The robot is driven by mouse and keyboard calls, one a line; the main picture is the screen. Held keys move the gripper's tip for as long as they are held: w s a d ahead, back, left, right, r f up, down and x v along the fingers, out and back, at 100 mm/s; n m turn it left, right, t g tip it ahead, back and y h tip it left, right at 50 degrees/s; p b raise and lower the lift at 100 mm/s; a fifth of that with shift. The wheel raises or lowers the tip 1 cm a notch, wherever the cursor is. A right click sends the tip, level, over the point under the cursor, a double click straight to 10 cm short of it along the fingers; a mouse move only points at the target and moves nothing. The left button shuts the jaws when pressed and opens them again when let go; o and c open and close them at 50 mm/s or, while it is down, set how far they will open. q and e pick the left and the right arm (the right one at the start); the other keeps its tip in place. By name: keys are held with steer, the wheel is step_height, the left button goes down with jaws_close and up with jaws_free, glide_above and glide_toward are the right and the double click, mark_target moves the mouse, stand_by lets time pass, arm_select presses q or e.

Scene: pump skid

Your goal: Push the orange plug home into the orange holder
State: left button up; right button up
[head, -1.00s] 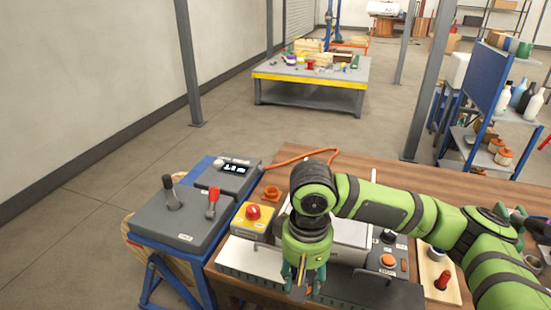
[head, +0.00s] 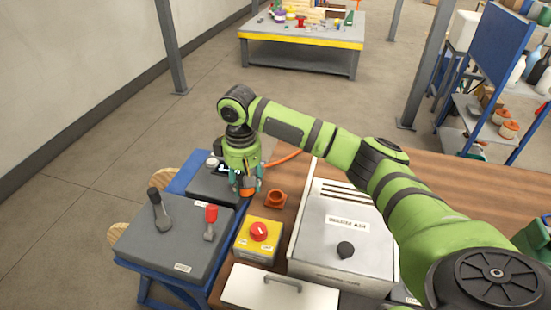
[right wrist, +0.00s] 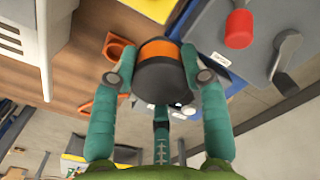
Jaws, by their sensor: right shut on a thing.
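The orange plug (head: 248,192) is a dark cylinder with an orange band, clearest in the right wrist view (right wrist: 160,52). My right gripper (head: 246,186) is shut on it, with one teal finger on each side. The gripper holds it above the gap between the grey control box and the wooden bench. The orange holder (head: 275,198) stands on the bench just right of the plug, apart from it. It also shows in the right wrist view (right wrist: 117,47), left of the plug. My left gripper is out of view.
A yellow box with a red knob (head: 258,232) sits in front of the holder. The grey panel with a red-handled lever (head: 210,220) is to the left. A metal cabinet (head: 345,225) stands to the right. An orange cable (head: 285,158) lies behind the holder.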

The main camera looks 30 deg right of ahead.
arm_select(q)
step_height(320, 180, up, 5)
steer(key=p, duration=0.4)
arm_select(e)
steer(key=w+d+f+n, duration=0.2)
steer(key=d, duration=0.4)
steer(key=w+d+f+n, duration=0.1)
steer(key=w+d+f, duration=0.1)
steer(key=d, duration=0.4)
step_height(320, 180, down, 7)
steer(key=b, duration=0.6)
steer(key=shift+a+r, duration=0.15)
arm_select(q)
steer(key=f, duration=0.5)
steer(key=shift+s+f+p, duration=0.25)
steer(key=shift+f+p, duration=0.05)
arm_select(e)
steer(key=shift+r, duration=0.4)
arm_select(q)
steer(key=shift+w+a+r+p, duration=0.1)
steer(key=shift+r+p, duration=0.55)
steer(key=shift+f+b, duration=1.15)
arm_select(e)
steer(key=shift+f, duration=1.85)
